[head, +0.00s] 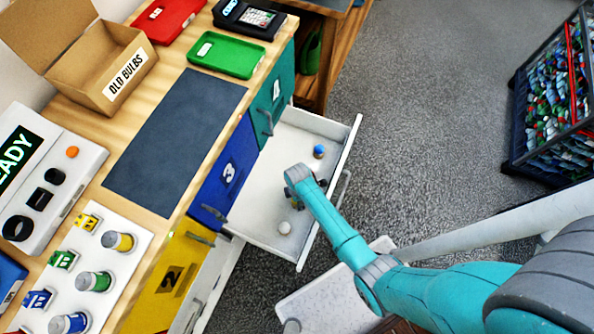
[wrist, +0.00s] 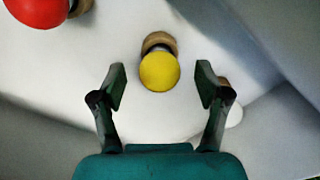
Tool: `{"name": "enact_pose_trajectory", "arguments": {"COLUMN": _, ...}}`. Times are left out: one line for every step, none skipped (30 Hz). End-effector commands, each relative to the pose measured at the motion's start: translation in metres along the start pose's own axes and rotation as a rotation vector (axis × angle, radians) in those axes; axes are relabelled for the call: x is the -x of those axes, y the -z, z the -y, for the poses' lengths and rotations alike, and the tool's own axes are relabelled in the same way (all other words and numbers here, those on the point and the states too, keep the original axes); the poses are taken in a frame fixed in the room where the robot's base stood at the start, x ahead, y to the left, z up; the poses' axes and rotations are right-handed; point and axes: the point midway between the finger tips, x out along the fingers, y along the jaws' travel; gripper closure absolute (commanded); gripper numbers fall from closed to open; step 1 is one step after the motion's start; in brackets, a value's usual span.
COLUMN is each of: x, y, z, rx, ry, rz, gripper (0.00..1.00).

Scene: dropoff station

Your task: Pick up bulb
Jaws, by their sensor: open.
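My gripper (wrist: 160,74) is open and empty over the open white drawer (head: 262,165). In the wrist view, a yellow bulb (wrist: 159,72) with a brown base lies between the two spread fingers, slightly beyond them. I cannot tell whether they touch it. A red bulb (wrist: 36,9) is cut off at the top left. A pale rounded thing (wrist: 236,117) with a brown end is partly hidden behind the right finger. In the head view, a blue bulb (head: 319,150) and a white bulb (head: 285,228) lie in the drawer; my arm hides the middle.
Drawer walls surround the bulbs. The counter on the left holds an OLD BULBS box (head: 105,70), a green tray (head: 227,55), a red tray (head: 165,18) and a dark mat (head: 175,140). A black crate (head: 535,110) stands at right; the grey floor between is clear.

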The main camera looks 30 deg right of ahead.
Motion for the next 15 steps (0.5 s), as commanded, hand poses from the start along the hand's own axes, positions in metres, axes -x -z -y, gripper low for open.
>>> {"name": "enact_pose_trajectory", "arguments": {"x": -0.006, "y": 0.000, "z": -0.001, "rx": 0.000, "ry": 0.000, "rz": 0.000, "gripper": 0.25}}
{"name": "enact_pose_trajectory", "arguments": {"x": -0.009, "y": 0.000, "z": -0.001, "rx": 0.000, "ry": 0.001, "rz": 0.000, "gripper": 0.25}}
{"name": "enact_pose_trajectory", "arguments": {"x": -0.012, "y": 0.000, "z": -0.001, "rx": 0.000, "ry": 0.000, "rz": 0.000, "gripper": 0.25}}
{"name": "enact_pose_trajectory", "arguments": {"x": -0.015, "y": 0.000, "z": -0.001, "rx": 0.000, "ry": -0.001, "rz": 0.000, "gripper": 0.25}}
{"name": "enact_pose_trajectory", "arguments": {"x": -0.017, "y": 0.000, "z": -0.001, "rx": 0.000, "ry": 0.000, "rz": 0.000, "gripper": 0.25}}
{"name": "enact_pose_trajectory", "arguments": {"x": -0.018, "y": 0.000, "z": 0.000, "rx": 0.000, "ry": 0.000, "rz": 0.000, "gripper": 0.25}}
{"name": "enact_pose_trajectory", "arguments": {"x": -0.019, "y": 0.000, "z": 0.000, "rx": 0.000, "ry": 0.000, "rz": 0.000, "gripper": 0.25}}
{"name": "enact_pose_trajectory", "arguments": {"x": -0.020, "y": 0.000, "z": -0.001, "rx": 0.000, "ry": -0.001, "rz": 0.000, "gripper": 0.25}}
{"name": "enact_pose_trajectory", "arguments": {"x": -0.020, "y": 0.000, "z": -0.001, "rx": 0.000, "ry": -0.001, "rz": 0.000, "gripper": 0.25}}
{"name": "enact_pose_trajectory", "arguments": {"x": -0.020, "y": 0.000, "z": -0.001, "rx": 0.000, "ry": -0.001, "rz": 0.000, "gripper": 0.25}}
{"name": "enact_pose_trajectory", "arguments": {"x": -0.020, "y": 0.000, "z": -0.001, "rx": 0.000, "ry": -0.001, "rz": 0.000, "gripper": 0.25}}
{"name": "enact_pose_trajectory", "arguments": {"x": -0.020, "y": 0.000, "z": -0.001, "rx": 0.000, "ry": -0.001, "rz": 0.000, "gripper": 0.25}}
{"name": "enact_pose_trajectory", "arguments": {"x": -0.020, "y": 0.000, "z": -0.001, "rx": 0.000, "ry": -0.001, "rz": 0.000, "gripper": 0.25}}
{"name": "enact_pose_trajectory", "arguments": {"x": -0.020, "y": 0.000, "z": -0.001, "rx": 0.000, "ry": -0.001, "rz": 0.000, "gripper": 0.25}}
{"name": "enact_pose_trajectory", "arguments": {"x": -0.020, "y": 0.000, "z": -0.001, "rx": 0.000, "ry": -0.001, "rz": 0.000, "gripper": 0.33}}
